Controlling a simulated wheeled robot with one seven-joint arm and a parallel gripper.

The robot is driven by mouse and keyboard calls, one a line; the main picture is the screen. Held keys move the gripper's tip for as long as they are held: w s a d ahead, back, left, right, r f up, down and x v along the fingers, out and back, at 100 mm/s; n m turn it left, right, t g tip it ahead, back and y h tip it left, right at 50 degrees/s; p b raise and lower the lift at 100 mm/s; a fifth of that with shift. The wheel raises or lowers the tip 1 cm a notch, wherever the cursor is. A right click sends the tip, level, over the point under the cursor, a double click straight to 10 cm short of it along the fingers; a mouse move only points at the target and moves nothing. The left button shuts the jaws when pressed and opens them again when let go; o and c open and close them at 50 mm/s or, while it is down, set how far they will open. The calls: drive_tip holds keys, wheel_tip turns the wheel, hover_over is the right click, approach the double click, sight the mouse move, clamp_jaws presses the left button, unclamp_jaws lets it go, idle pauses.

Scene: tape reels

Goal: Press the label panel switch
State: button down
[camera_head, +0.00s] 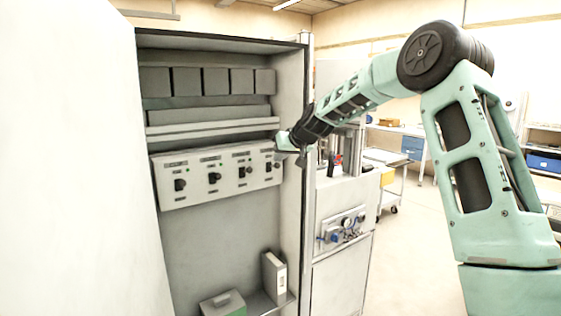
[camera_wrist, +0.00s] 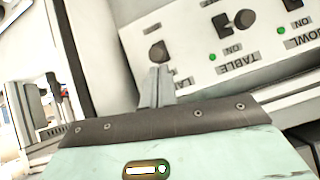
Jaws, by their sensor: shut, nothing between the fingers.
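A pale switch panel (camera_head: 217,178) with a row of dark knobs is mounted inside the open grey cabinet. In the wrist view the label switch (camera_wrist: 158,51) is a dark round knob at the left end of the row; the lettering "LA" shows beside my fingers, which hide the rest. In the head view this switch (camera_head: 277,165) is the rightmost knob. My gripper (camera_wrist: 158,72) is shut and empty, its fingertips just below the label knob in the wrist view. I cannot tell whether they touch it. In the head view my gripper (camera_head: 284,150) is at the panel's right end.
The table switch (camera_wrist: 244,19) and its lit green lamp (camera_wrist: 212,57) are to the right in the wrist view. The cabinet's right side wall (camera_head: 292,205) stands close to my gripper. A grey binder (camera_head: 273,277) and a green-fronted box (camera_head: 223,303) stand below.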

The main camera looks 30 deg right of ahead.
drive_tip(key=shift+f+b, duration=0.3)
drive_tip(key=shift+b, duration=0.1)
drive_tip(key=f+t+b, duration=0.1)
drive_tip(key=b, duration=0.8)
drive_tip(key=s+t+b, duration=0.1)
drive_tip(key=t+b, duration=0.1)
drive_tip(key=b, duration=0.7)
drive_tip(key=shift+s+f+t+b, duration=0.15)
drive_tip(key=shift+f+t+b, duration=0.15)
drive_tip(key=shift+f+b, duration=0.1)
drive_tip(key=shift+r, duration=0.15)
drive_tip(key=shift+r+p, duration=0.45)
drive_tip(key=shift+r, duration=0.2)
